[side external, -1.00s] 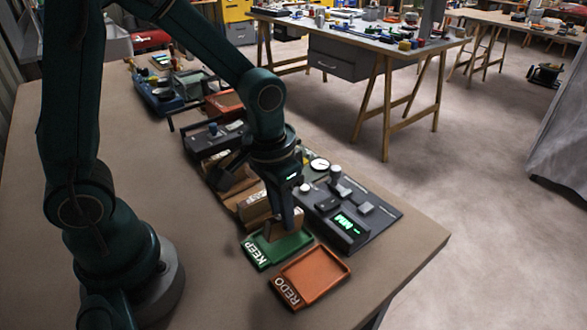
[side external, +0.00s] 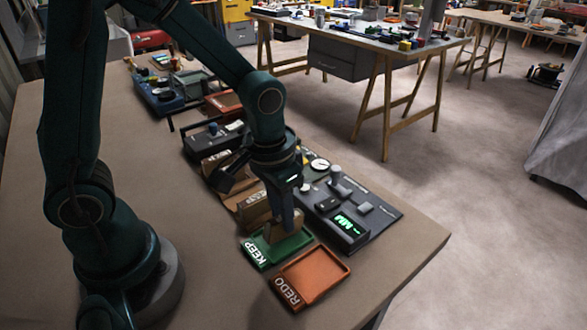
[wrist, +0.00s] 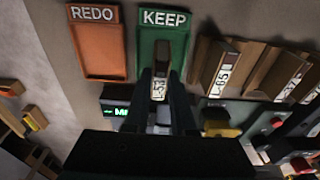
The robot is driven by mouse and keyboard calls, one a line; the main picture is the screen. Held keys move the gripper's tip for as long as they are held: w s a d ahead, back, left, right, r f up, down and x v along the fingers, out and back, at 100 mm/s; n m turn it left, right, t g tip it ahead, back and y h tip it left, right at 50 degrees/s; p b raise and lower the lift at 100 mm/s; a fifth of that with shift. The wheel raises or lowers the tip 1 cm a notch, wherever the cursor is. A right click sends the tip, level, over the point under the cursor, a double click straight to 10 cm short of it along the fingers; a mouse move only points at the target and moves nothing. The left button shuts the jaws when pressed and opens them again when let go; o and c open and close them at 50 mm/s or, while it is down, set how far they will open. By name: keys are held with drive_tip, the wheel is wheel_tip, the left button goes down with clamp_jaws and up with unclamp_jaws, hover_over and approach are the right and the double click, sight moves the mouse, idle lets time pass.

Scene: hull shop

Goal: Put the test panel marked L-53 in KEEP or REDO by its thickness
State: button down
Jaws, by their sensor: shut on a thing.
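My gripper (side external: 285,222) is shut on a thin tan test panel (side external: 270,233) and holds it upright at the green KEEP tray (side external: 297,248). In the wrist view the panel (wrist: 160,62) stands edge-on between the fingers (wrist: 162,88), over the KEEP tray (wrist: 146,60). Its white label starts with "L-5"; the last character is unclear. I cannot tell whether its lower edge touches the tray floor. The orange REDO tray (side external: 316,276) is empty beside KEEP. The thickness gauge (side external: 335,228) has a lit green display, not readable here.
Other labelled panels stand in a wooden rack (side external: 225,172), right beside KEEP in the wrist view (wrist: 222,72). The gauge board (side external: 385,212) lies close behind the trays. More boxes and tools line the bench's far edge. The bench (side external: 200,270) in front of the trays is clear.

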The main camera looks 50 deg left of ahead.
drive_tip(key=shift+f, duration=0.35)
drive_tip(key=c, duration=0.7)
unclamp_jaws()
drive_tip(key=shift+o, duration=0.2)
drive_tip(key=r, duration=0.5)
drive_tip(key=shift+s, duration=0.2)
drive_tip(key=s+a+r+t, duration=0.2)
drive_tip(key=s+r+t, duration=0.2)
drive_tip(key=s+r, duration=0.3)
drive_tip(key=shift+s+r+t, duration=0.25)
drive_tip(key=shift+s+t, duration=0.05)
drive_tip(key=shift+s, duration=0.05)
